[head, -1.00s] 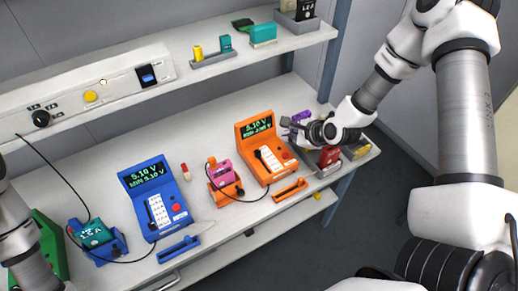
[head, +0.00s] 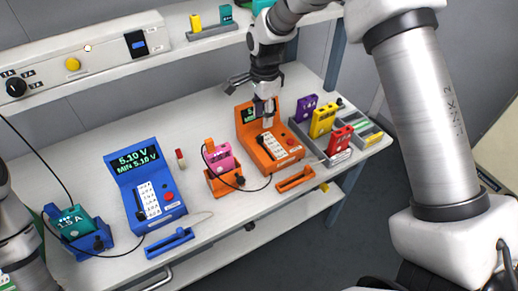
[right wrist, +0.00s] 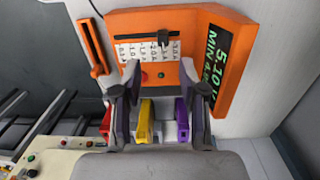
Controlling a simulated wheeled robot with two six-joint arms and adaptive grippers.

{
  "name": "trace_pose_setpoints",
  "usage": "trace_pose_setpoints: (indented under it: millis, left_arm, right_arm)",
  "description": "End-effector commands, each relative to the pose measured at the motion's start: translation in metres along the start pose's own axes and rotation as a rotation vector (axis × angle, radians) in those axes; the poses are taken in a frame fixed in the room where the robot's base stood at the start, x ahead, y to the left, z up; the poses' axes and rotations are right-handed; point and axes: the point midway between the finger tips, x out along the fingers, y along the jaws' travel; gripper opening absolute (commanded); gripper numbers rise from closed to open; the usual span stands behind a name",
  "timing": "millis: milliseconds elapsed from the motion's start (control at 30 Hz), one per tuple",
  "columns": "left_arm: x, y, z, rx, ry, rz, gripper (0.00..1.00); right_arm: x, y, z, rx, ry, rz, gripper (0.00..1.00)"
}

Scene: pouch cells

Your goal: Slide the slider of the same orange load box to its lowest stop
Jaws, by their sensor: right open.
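The orange load box (head: 285,149) stands on the bench right of centre; my right gripper (head: 267,118) hangs over its upper part and covers some of its display. In the right wrist view the same orange box (right wrist: 152,25) lies beyond the fingertips. Its black slider knob (right wrist: 163,39) sits on the white scale, towards the display end. My right gripper (right wrist: 162,90) is open, its fingers apart and not on the knob. A pink cell (head: 221,158) sits in the orange cradle (head: 223,186), with a black cable at it. My left gripper is out of view.
The blue load box (head: 150,192) and a teal cell (head: 70,224) in a blue cradle stand at left. Purple (head: 306,108), yellow (head: 322,121) and red (head: 340,141) cells stand in a grey tray at right. A shelf (head: 170,45) runs behind.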

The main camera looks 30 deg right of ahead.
Motion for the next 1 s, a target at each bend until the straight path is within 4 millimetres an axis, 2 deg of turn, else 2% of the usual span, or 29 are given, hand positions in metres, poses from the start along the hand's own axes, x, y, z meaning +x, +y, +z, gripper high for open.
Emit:
trace_pose_setpoints:
  millis: [33,67,233,500,600,867,900,1000]
  left_arm:
    - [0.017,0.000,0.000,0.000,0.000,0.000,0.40]
    - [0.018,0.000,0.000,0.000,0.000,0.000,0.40]
    - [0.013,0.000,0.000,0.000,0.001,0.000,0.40]
    - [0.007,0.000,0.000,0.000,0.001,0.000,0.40]
    - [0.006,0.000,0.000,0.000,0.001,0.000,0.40]
    - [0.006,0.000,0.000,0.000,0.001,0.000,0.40]
    - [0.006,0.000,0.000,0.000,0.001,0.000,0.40]
    - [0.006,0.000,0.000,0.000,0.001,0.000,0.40]
  right_arm:
    - [0.009,-0.004,0.007,-0.024,0.026,-0.015,0.42]
    - [0.008,-0.005,0.009,-0.031,0.033,-0.018,0.42]
    - [0.012,-0.005,0.010,-0.033,0.037,-0.023,0.42]
    - [0.063,-0.005,0.008,-0.032,0.036,-0.020,0.42]
    - [0.075,-0.006,0.007,-0.031,0.036,-0.022,0.42]
    - [0.080,-0.006,0.007,-0.031,0.036,-0.024,0.42]
    - [0.080,-0.006,0.007,-0.031,0.036,-0.024,0.35]
    - [0.080,-0.006,0.007,-0.031,0.036,-0.024,0.00]
